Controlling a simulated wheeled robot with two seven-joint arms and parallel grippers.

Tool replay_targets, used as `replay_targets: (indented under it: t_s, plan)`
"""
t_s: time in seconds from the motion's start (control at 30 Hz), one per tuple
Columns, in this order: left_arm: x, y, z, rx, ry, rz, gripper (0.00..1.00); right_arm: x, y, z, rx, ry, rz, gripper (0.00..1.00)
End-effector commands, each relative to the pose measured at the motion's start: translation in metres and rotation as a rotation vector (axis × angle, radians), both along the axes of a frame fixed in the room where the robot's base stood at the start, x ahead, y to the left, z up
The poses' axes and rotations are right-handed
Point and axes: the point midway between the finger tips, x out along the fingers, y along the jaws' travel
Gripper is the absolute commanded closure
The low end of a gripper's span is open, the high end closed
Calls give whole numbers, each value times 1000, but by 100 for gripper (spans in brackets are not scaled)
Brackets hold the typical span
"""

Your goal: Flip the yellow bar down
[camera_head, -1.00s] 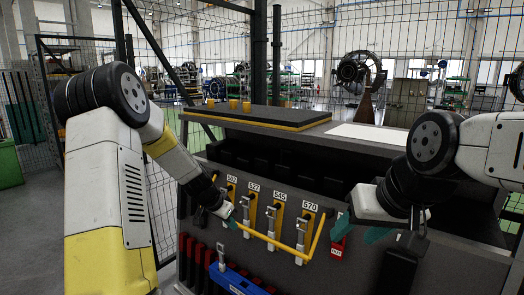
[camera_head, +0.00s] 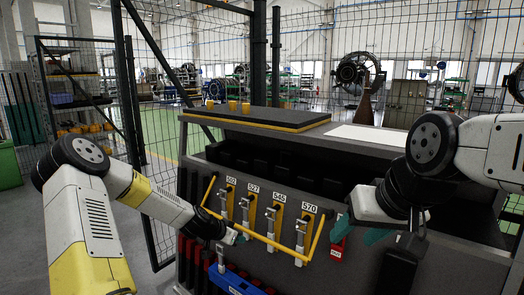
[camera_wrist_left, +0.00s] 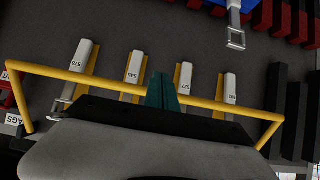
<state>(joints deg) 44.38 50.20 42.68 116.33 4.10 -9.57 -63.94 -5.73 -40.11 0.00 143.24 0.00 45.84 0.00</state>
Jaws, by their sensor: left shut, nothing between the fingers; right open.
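The yellow bar (camera_head: 270,242) is a U-shaped rail on the cabinet front. Its long section runs in front of several labelled latch-like tools (camera_head: 275,222), and its two side arms rise to the panel. It also spans the left wrist view (camera_wrist_left: 225,107). My left gripper (camera_head: 241,238) is shut and empty at the left part of the long section. In the left wrist view, its teal fingertips (camera_wrist_left: 163,92) overlap the bar; I cannot tell whether they touch it. My right gripper (camera_head: 361,230) is open, right of the bar, near a red tag (camera_head: 339,243).
The dark cabinet (camera_head: 345,275) carries a black-and-yellow pad (camera_head: 262,122) on top. A blue holder (camera_head: 238,282) and red-and-black handles (camera_head: 192,255) sit low on its front. A wire mesh fence stands behind and to the left.

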Motion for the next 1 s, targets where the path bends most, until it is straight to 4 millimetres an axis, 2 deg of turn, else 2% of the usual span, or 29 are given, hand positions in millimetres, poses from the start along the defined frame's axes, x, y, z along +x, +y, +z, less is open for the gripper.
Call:
replay_targets:
  t_s: [0.2,0.4,1.0]
  plan:
    - [8,-5,-13,-47,-64,1,100,0,0,0,0,0,0,48]
    - [13,-8,-18,-67,-100,1,100,0,0,0,0,0,0,48]
    - [15,-10,-19,-72,-111,-1,100,0,0,0,0,0,0,48]
